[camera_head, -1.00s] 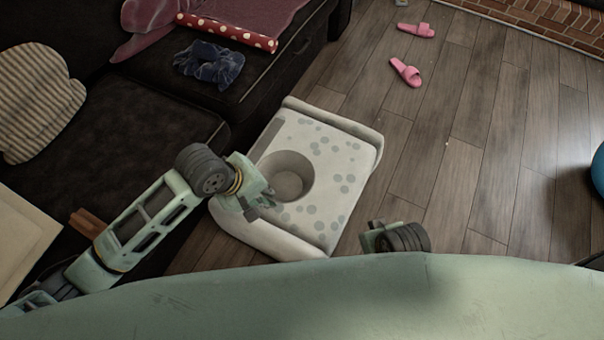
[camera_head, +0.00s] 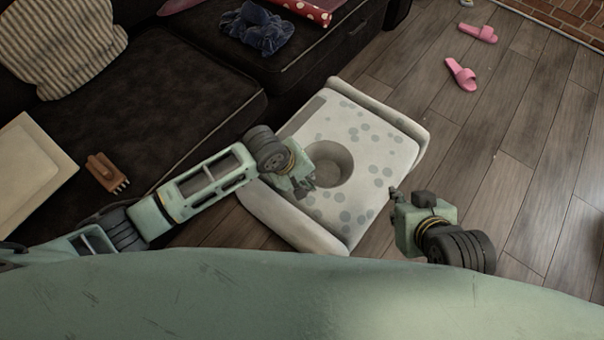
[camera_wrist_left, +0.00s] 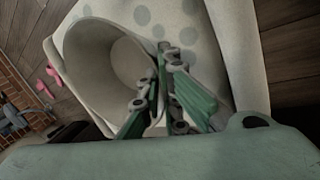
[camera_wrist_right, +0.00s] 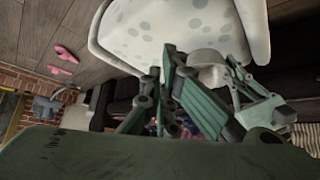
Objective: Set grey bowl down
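The grey bowl (camera_head: 332,158) is over the spotted pale top of a low seat-like piece (camera_head: 352,215) in the head view. I cannot tell for sure whether its base touches that top. My left gripper (camera_head: 307,181) is at the bowl's near rim. In the left wrist view, my left gripper's fingers (camera_wrist_left: 164,78) straddle the wall of the bowl (camera_wrist_left: 100,62), one inside and one outside. In the right wrist view the bowl (camera_wrist_right: 207,76) shows beside my left gripper. My right gripper (camera_head: 408,194) is empty, fingers apart, right of the spotted piece.
A blue cloth (camera_head: 258,28) lies farther back. Pink slippers (camera_head: 461,75) lie on the wooden floor, which is otherwise clear at right.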

